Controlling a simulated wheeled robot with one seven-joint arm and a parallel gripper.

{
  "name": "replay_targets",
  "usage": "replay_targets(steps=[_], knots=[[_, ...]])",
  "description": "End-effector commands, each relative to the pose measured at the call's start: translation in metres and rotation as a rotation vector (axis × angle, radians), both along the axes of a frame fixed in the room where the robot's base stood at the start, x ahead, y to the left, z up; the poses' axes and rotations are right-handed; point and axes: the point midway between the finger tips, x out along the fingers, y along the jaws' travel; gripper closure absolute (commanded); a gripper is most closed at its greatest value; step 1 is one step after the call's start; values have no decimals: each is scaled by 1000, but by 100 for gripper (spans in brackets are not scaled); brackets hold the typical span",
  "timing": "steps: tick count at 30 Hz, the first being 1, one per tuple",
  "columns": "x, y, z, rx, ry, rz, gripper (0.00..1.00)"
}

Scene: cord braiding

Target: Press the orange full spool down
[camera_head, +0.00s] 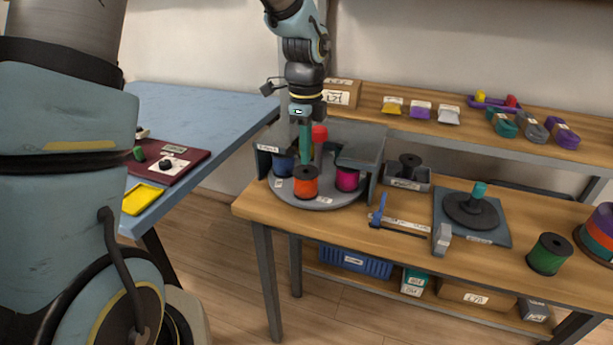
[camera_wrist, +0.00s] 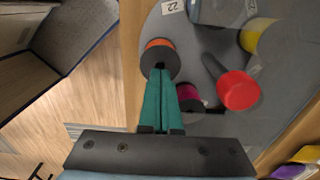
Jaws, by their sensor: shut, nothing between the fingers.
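The orange full spool (camera_head: 305,187) stands upright at the front of the grey round carrier (camera_head: 322,203) on the wooden bench. My gripper (camera_head: 305,158) points down just behind and above it in the head view, its teal fingers shut together and empty.
On the carrier, a blue spool (camera_head: 283,164) and a magenta spool (camera_head: 347,179) flank the orange one, and a red-topped post (camera_head: 320,133) stands close behind my fingers. A grey housing (camera_head: 368,144) surrounds the back. A blue-handled tool (camera_head: 378,210) lies to the right.

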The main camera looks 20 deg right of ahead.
Motion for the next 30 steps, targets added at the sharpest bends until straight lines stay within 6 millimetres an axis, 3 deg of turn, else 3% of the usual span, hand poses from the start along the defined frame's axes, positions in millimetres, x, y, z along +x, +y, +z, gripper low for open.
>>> replay_targets(steps=[21,30], knots=[[0,0,58,-1,-1,0,100],[0,0,58,0,0,0,100]])
